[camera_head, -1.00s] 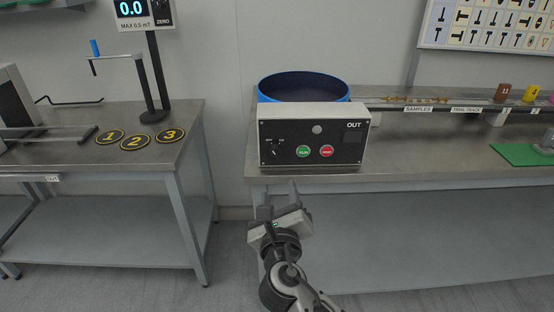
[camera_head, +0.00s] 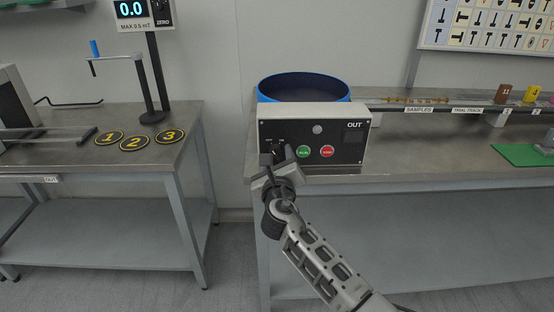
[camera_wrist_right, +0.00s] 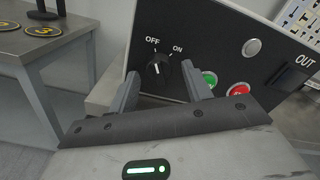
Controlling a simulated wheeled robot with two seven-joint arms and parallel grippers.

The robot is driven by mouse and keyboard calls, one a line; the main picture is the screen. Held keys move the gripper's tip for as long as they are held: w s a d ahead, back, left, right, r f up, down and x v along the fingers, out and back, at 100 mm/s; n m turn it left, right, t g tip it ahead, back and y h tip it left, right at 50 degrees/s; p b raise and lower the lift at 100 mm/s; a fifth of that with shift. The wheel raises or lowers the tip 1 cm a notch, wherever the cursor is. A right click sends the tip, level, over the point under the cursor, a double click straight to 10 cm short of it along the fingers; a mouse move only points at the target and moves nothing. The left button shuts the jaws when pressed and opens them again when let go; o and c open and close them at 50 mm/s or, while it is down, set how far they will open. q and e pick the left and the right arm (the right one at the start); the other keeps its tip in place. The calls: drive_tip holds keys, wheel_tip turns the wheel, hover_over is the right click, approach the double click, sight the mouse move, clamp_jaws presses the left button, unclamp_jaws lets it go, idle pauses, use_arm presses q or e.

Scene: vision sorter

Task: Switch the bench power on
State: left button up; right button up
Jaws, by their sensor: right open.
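A control box with a black front panel (camera_head: 345,135) stands at the front edge of the right bench. In the right wrist view its black rotary knob (camera_wrist_right: 158,72) sits below the labels OFF and ON, and its white mark seems to point toward OFF. My right gripper (camera_head: 277,157) is in front of the knob, open and empty. In the right wrist view its fingers (camera_wrist_right: 161,82) lie to either side of the knob, apart from it as far as I can tell. In the head view the gripper partly hides the knob. My left gripper is not in view.
A green button (camera_head: 303,151) and a red button (camera_head: 327,151) sit just right of the knob. A blue-rimmed bowl (camera_head: 303,82) stands behind the box. The left bench (camera_head: 60,160) holds numbered discs and a stand. A gap separates the benches.

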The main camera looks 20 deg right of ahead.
drive_tip(key=shift+c, duration=0.2)
drive_tip(key=c, duration=0.9)
